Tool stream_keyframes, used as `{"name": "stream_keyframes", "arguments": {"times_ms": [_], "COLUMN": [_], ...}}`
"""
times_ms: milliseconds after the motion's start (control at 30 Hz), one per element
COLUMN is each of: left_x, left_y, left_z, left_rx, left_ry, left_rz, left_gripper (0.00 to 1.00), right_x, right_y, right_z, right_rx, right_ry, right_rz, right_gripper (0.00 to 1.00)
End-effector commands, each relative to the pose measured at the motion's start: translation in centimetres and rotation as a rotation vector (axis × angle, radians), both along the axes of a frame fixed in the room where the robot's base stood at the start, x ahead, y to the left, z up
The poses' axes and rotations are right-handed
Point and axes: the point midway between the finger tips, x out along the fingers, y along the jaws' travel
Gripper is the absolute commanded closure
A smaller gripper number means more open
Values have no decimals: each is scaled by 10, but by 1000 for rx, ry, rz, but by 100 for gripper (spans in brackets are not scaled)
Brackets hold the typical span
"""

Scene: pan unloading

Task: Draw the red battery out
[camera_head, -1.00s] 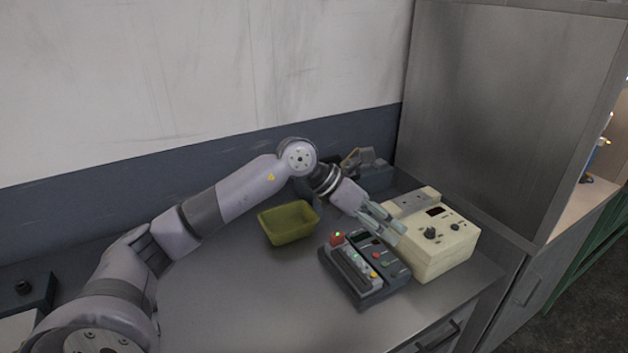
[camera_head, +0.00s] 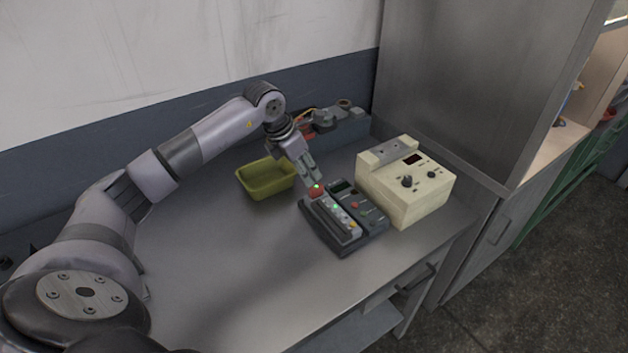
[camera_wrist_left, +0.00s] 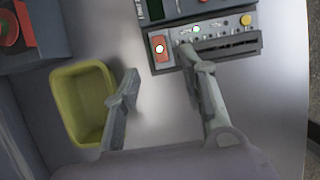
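The red battery (camera_head: 316,193) sits in the end slot of the dark charger (camera_head: 330,236), at its far left corner. In the left wrist view the red battery (camera_wrist_left: 159,48) shows a bright light spot, and the charger (camera_wrist_left: 218,58) is at the top. My left gripper (camera_head: 311,178) is just behind and above the battery, pointing down at it. In the left wrist view its two fingers (camera_wrist_left: 159,64) are spread apart with nothing between them; the battery lies just beyond the gap. I cannot tell whether a finger touches the charger. My right gripper is not in view.
A yellow-green bin (camera_head: 264,181) stands left of the charger, close to the left gripper. A cream instrument box (camera_head: 404,187) stands right of it. Other equipment (camera_head: 335,120) lies at the back by the wall. The table front left is clear.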

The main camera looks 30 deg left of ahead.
Motion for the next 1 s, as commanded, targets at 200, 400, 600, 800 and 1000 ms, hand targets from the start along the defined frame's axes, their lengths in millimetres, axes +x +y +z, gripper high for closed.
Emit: {"name": "stream_keyframes", "arguments": {"times_ms": [200,400,600,800,1000], "left_x": [15,24,27,28,27], "left_y": [-7,-11,-12,-12,-12], "left_z": [-37,-62,-71,-72,-72], "left_rx": [-3,-1,-1,0,0], "left_ry": [2,2,-1,-1,-1], "left_rz": [1,-1,-1,-1,-1], "left_gripper": [61,61,61,61,72], "right_x": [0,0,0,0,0], "right_y": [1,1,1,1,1], "right_z": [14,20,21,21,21], "right_rx": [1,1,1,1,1], "right_ry": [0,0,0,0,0], "right_rz": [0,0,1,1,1], "right_gripper": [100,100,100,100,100]}}
